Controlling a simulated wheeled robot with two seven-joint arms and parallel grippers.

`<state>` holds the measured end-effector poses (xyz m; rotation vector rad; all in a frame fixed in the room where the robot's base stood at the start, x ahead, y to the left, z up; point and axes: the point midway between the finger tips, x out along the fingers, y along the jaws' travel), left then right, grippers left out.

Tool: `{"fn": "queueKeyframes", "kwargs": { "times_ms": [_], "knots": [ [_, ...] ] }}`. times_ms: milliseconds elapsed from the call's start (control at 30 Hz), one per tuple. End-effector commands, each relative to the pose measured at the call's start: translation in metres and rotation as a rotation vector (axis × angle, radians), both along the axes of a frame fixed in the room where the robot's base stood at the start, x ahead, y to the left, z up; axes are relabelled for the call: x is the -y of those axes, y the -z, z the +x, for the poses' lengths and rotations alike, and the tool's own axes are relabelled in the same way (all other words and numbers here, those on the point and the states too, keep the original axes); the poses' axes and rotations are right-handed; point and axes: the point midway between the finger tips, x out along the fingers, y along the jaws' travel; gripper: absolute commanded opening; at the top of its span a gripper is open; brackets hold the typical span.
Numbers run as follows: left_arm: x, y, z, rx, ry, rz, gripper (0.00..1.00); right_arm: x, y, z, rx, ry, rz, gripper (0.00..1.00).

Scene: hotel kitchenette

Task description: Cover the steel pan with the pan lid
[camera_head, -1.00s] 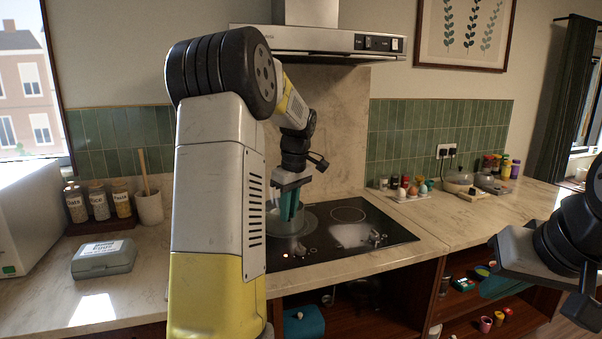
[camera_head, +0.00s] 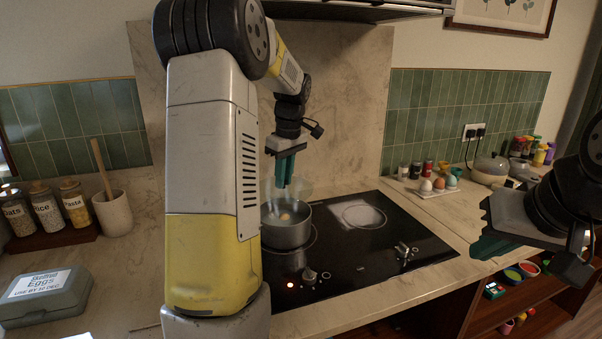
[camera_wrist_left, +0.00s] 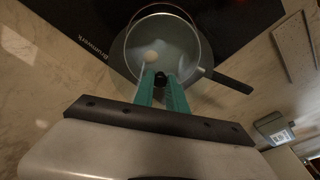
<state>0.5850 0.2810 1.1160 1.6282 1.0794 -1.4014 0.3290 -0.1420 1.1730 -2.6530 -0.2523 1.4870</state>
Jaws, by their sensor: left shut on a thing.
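The steel pan (camera_head: 287,236) stands on the left rear part of the black hob, with a pale egg (camera_head: 285,217) showing inside it. The pan's dark handle (camera_wrist_left: 232,82) points right in the left wrist view. My left gripper (camera_head: 285,184) is shut on the clear glass pan lid (camera_head: 302,188) by its black knob (camera_wrist_left: 160,79). The lid is held above the pan, apart from its rim in the head view. In the left wrist view, its clear edge is hard to separate from the pan. My right gripper (camera_head: 488,243) is at the right, its finger opening unclear.
The hob (camera_head: 375,255) has free surface right of the pan. An egg tray (camera_head: 437,191) and spice jars stand farther right. A grey egg box (camera_head: 45,297) and labelled jars (camera_head: 45,212) are on the left. The range hood (camera_head: 360,10) hangs above.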

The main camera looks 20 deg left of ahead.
Motion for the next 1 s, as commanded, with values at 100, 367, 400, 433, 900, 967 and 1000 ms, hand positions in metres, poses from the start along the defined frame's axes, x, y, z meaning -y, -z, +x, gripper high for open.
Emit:
{"fn": "queueKeyframes", "kwargs": {
  "times_ms": [100, 367, 400, 433, 900, 967, 1000],
  "knots": [
    [0.000, 0.006, 0.000, -0.001, 0.000, -0.001, 0.00, 0.000, 0.000, 0.000, 0.000, 0.000, 0.000, 0.00],
    [0.000, 0.029, 0.000, -0.002, 0.000, 0.000, 0.00, 0.000, 0.000, 0.000, 0.000, 0.000, 0.000, 0.00],
    [0.000, 0.033, -0.001, -0.002, 0.000, 0.000, 0.00, 0.000, 0.000, 0.000, 0.000, 0.000, 0.000, 0.00],
    [0.000, 0.036, 0.000, -0.001, 0.001, 0.000, 0.00, 0.000, 0.000, 0.000, 0.000, 0.000, 0.000, 0.00],
    [0.000, 0.057, 0.000, 0.001, 0.000, 0.001, 0.00, 0.000, 0.000, 0.000, 0.000, 0.000, 0.000, 0.00],
    [0.000, 0.057, 0.000, 0.001, 0.000, 0.001, 0.00, 0.000, 0.000, 0.000, 0.000, 0.000, 0.000, 0.00],
    [0.000, 0.057, 0.000, 0.001, 0.000, 0.001, 0.00, 0.000, 0.000, 0.000, 0.000, 0.000, 0.000, 0.00]
  ]
}}
